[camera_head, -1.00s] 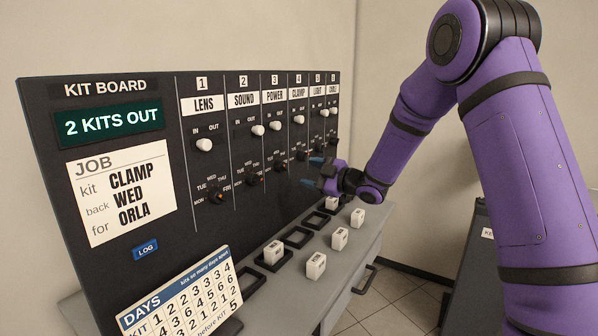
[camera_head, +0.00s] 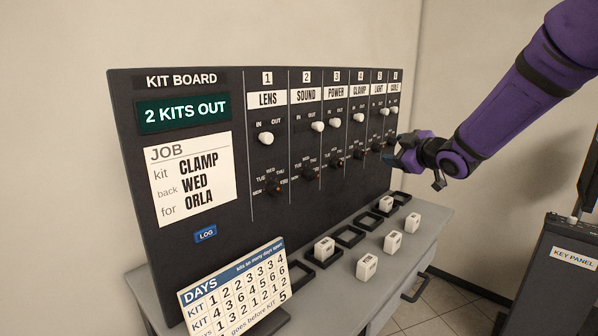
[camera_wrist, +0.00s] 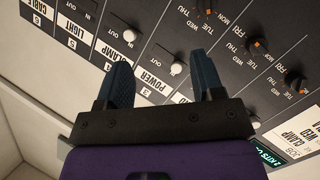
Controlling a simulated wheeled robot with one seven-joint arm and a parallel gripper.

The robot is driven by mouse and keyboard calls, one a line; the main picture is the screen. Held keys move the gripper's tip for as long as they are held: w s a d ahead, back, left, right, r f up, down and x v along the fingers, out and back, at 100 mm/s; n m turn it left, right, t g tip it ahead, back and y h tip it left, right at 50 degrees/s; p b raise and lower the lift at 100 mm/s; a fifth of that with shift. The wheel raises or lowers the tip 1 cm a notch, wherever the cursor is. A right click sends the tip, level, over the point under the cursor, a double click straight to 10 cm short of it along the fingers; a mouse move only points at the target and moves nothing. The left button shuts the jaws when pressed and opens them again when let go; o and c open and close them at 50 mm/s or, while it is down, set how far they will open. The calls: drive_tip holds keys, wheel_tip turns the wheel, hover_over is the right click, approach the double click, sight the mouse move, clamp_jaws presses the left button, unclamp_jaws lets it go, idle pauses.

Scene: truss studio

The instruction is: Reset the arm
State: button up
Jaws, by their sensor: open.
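My gripper (camera_head: 408,152) is on my purple arm, in front of the right part of the kit board (camera_head: 225,248), above the shelf. In the wrist view my gripper (camera_wrist: 160,72) has its two blue fingers apart with nothing between them. The board face, with its white switches and dark dials with orange marks, shows beyond the fingers. I cannot tell whether a finger touches the board. The arm reaches in from the upper right. Part of the rightmost columns is close to the gripper in the head view.
The board display (camera_head: 184,114) reads "2 KITS OUT" above the job card (camera_head: 192,185). White blocks, including one at the front (camera_head: 367,267), stand on the grey shelf (camera_head: 345,285) among black square frames. A days card (camera_head: 235,285) leans at the front. A key panel (camera_head: 572,258) stands at right.

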drive_tip(key=s+d+r+m+g+h, duration=0.2)
drive_tip(key=s+m, duration=0.1)
drive_tip(key=s, duration=0.6)
drive_tip(key=s+d+r+m+g+h, duration=0.1)
drive_tip(key=s+d+m+h, duration=0.2)
drive_tip(key=s, duration=0.6)
drive_tip(key=s+d+r+m+g+h, duration=0.15)
drive_tip(key=s+m, duration=0.25)
drive_tip(key=s, duration=0.5)
drive_tip(key=s+a+f+m+g, duration=0.1)
drive_tip(key=s+g, duration=0.1)
drive_tip(key=s, duration=0.5)
drive_tip(key=s+a+f+m+g, duration=0.1)
drive_tip(key=s+f+g, duration=0.1)
drive_tip(key=s, duration=0.5)
drive_tip(key=shift+s+a+m+g+y, duration=0.3)
drive_tip(key=shift+a+m+g+y, duration=0.05)
drive_tip(key=shift+m, duration=0.05)
